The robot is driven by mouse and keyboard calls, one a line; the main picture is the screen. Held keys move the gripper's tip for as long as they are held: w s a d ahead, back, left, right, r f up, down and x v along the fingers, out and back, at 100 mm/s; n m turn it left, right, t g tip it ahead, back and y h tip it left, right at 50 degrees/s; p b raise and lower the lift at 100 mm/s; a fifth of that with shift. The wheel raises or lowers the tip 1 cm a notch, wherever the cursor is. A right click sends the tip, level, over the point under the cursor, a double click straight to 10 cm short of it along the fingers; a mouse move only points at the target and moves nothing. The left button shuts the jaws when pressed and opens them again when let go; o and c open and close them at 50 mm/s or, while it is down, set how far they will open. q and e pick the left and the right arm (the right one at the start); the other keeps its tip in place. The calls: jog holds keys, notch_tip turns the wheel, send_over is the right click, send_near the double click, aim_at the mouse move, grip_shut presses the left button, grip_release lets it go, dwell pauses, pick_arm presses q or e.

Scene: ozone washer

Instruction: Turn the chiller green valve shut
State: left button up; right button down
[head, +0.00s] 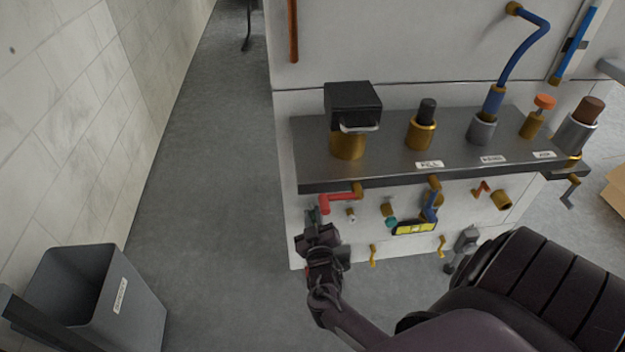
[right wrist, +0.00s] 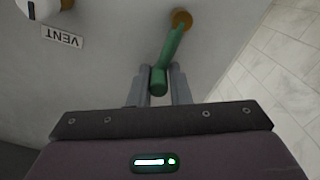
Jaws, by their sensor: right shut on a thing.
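The green valve handle (right wrist: 172,52) shows in the right wrist view, a green lever with a round end, joined to a brass stem (right wrist: 181,19) on the pale wall. My right gripper (right wrist: 158,88) has its two grey fingers closed around the lever's lower end. In the head view my right gripper (head: 313,215) is at the left front corner of the white cabinet, below the dark shelf. The green handle is mostly hidden there by the gripper. My left gripper is not in view.
A red lever (head: 338,201) sits just right of my gripper, with a blue lever (head: 431,206) and brass fittings further right. The dark shelf (head: 385,170) overhangs them. A VENT label (right wrist: 62,36) is nearby. A grey bin (head: 140,315) stands lower left; floor between is clear.

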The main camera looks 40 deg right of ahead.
jog(key=shift+s+d+f, duration=0.1)
jog(key=shift+s+d, duration=0.05)
jog(key=shift+d, duration=0.1)
jog(key=c, duration=1.4)
grip_release()
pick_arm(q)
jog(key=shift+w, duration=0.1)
